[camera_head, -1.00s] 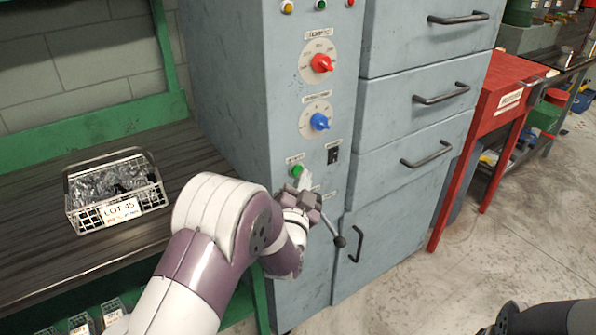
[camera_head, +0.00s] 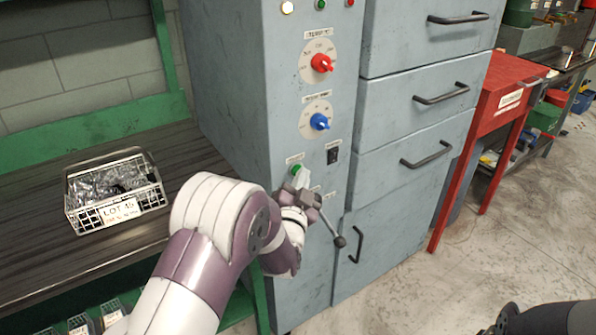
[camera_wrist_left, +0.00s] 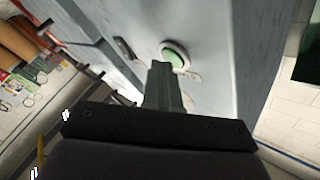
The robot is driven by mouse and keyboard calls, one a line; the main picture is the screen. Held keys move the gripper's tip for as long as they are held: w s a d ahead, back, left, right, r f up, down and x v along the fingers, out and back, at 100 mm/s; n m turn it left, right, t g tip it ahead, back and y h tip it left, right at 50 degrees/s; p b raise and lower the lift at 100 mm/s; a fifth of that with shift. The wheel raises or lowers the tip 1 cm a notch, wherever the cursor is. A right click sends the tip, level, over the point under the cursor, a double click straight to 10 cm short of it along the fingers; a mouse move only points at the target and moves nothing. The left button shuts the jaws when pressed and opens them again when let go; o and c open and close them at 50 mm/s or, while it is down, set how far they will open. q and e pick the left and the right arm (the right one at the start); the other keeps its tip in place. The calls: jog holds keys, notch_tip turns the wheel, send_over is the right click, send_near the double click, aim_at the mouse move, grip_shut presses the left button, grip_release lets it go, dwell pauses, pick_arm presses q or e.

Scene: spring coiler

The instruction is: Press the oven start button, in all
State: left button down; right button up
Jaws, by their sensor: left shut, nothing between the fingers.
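The green start button (camera_head: 296,169) sits in a pale ring on the oven's grey control panel, below the blue knob. It also shows in the left wrist view (camera_wrist_left: 175,56), partly behind the fingertips. My left gripper (camera_head: 302,178) is shut and empty, with its fingertips at the lower right edge of the button. In the left wrist view the shut fingers (camera_wrist_left: 162,78) overlap the button's lower left edge; I cannot tell if they touch it. An amber lamp (camera_head: 287,7) at the panel's top glows pale and bright. My right gripper is out of view.
A red knob (camera_head: 321,63), a blue knob (camera_head: 319,122) and a black switch (camera_head: 333,156) are near the button. A lever (camera_head: 338,240) projects below my gripper. A wire basket (camera_head: 117,210) stands on the dark bench at left. A red table (camera_head: 492,105) stands at right.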

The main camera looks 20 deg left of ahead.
pick_arm(q)
jog(key=shift+s+d, duration=0.45)
jog(key=shift+d, duration=0.1)
jog(key=s+d, duration=0.1)
jog(key=d, duration=0.1)
jog(key=s+d, duration=0.2)
dwell(0.4)
jog(key=shift+f, duration=0.1)
dwell(0.5)
